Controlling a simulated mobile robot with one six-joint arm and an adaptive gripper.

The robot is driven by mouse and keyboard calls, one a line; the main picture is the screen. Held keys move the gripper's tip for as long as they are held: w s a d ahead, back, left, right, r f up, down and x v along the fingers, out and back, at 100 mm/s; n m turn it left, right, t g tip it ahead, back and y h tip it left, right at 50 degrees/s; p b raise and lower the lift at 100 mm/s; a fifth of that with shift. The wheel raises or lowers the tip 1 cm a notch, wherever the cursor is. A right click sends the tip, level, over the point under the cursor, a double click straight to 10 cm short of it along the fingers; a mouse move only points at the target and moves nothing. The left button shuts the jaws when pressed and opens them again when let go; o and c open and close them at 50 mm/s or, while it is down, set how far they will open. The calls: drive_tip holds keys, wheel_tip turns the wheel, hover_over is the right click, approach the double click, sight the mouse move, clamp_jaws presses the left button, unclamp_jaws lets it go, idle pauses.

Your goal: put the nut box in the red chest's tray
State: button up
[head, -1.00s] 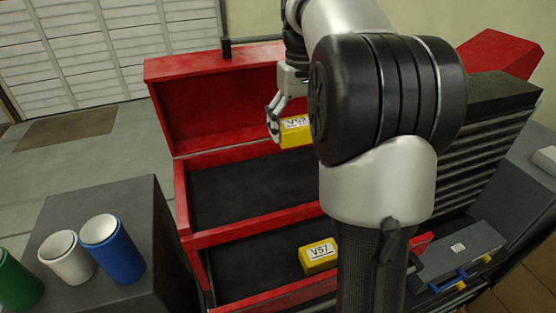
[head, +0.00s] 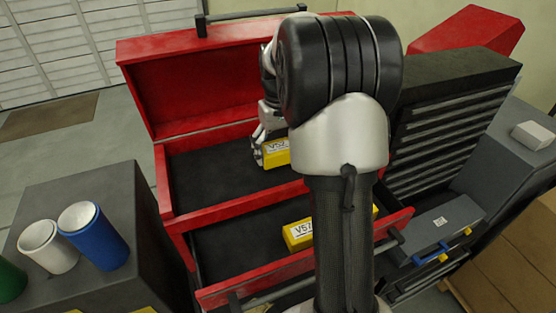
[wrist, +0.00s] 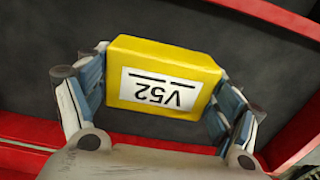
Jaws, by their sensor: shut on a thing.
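My gripper (head: 262,148) is shut on a yellow box (head: 277,153) with a white label. In the wrist view, this box (wrist: 160,68) reads V52, and a finger of my gripper (wrist: 162,80) is on each side of it. I take it as the nut box. It is inside or over the open upper tray (head: 205,172) of the red chest (head: 190,92); whether it touches the dark floor I cannot tell. My arm hides the tray's right part. A second yellow box (head: 298,233), labelled V57, lies in the pulled-out drawer below.
The chest's raised lid stands behind the tray. White (head: 48,247) and blue (head: 93,236) cylinders stand on a dark cabinet (head: 110,190) at left. A grey case (head: 440,230) and dark drawers (head: 450,118) are at right. The tray's left part is clear.

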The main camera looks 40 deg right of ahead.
sight(278, 161)
drive_tip(key=shift+f, duration=1.95)
drive_tip(key=shift+f, duration=0.15)
drive_tip(key=o, duration=1.2)
drive_tip(key=shift+o, duration=0.2)
